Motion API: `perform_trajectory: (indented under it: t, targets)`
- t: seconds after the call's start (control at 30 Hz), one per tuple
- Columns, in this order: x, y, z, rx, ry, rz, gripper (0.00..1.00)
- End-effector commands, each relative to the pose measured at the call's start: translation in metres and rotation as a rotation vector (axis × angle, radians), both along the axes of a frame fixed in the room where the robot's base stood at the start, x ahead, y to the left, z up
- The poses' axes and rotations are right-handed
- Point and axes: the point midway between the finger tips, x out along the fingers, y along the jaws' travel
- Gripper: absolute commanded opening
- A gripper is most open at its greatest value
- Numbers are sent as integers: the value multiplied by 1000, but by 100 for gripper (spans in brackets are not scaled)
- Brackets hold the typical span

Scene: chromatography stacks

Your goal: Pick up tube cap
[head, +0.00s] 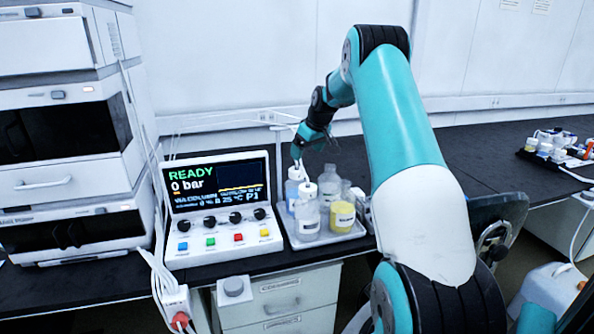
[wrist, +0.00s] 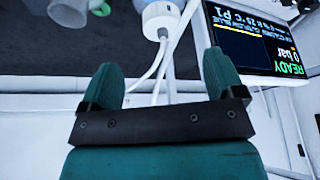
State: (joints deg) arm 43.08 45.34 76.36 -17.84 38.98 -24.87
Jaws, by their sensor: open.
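White caps with thin tubes sit on bottles; one cap (head: 297,172) tops the rear left bottle and another cap (head: 308,190) tops the front clear bottle. I cannot tell which one is the tube cap. In the wrist view, a white cap (wrist: 160,18) with white tubes leading from it shows beyond my gripper (wrist: 163,78), between the fingers in the picture but apart from them. In the head view, my gripper (head: 303,146) is above the rear left bottle.
The bottles, one with yellow contents (head: 342,217), stand crowded on a grey tray (head: 325,240). A control box (head: 218,208) with a READY screen stands left of it. Stacked instruments (head: 65,150) fill the far left. The black bench (head: 480,150) is largely clear behind my arm.

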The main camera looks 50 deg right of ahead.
Motion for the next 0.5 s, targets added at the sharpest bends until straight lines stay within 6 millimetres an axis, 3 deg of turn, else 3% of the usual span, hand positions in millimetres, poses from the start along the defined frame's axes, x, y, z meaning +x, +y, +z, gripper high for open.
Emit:
perform_trajectory:
  t: [0.2, 0.5]
  targets:
    - [15, -1, -33, 1, 1, 1, 88]
    - [28, 0, -57, 1, 2, 3, 88]
